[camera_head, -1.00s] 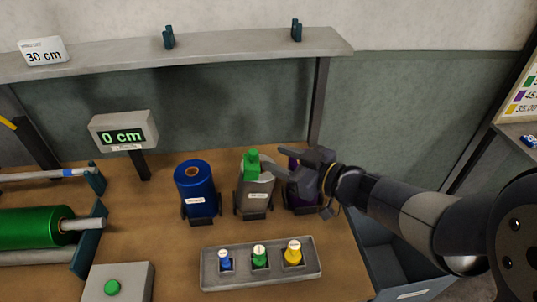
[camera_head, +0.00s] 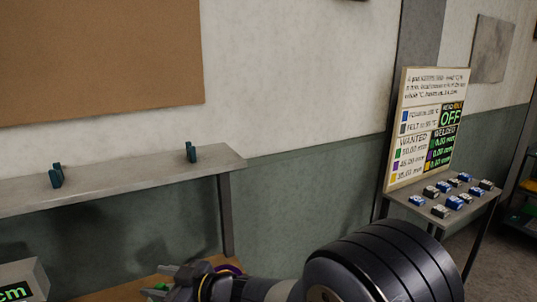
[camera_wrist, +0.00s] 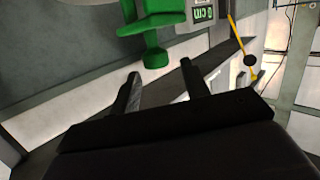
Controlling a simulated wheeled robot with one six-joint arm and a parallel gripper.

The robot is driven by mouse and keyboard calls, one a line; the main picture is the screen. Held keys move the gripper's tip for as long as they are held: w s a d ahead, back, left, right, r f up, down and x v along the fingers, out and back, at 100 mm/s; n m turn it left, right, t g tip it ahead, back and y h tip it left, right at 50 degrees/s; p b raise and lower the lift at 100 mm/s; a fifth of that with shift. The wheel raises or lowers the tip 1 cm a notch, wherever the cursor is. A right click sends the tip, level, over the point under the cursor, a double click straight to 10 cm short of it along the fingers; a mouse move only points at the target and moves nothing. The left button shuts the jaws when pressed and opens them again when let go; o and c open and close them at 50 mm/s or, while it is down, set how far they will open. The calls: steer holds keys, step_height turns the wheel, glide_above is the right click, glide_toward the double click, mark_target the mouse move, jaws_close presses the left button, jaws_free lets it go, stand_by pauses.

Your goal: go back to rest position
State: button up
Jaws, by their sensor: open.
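My gripper (camera_head: 172,270) is low in the head view, partly cut off by the bottom edge. In the wrist view its two fingers (camera_wrist: 160,70) are spread apart, with nothing between them. A green die-like piece (camera_wrist: 155,25) is just beyond the fingertips in the wrist view. A bit of green (camera_head: 160,287) also shows beside the gripper at the bottom of the head view. My dark arm fills the lower middle of the head view and hides part of the bench.
A grey shelf (camera_head: 110,180) with two dark brackets runs above the bench. A side table (camera_head: 425,207) at right holds several blue and white small blocks before a sign board (camera_head: 428,125). A purple ring (camera_head: 230,269) shows behind the arm. A display (camera_wrist: 203,13) shows in the wrist view.

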steer(key=a, duration=0.1)
steer(key=a+f, duration=0.1)
steer(key=w+a, duration=0.1)
steer(key=shift+f+b, duration=0.3)
steer(key=shift+f, duration=0.2)
steer(key=shift+r, duration=0.35)
steer(key=shift+f, duration=0.1)
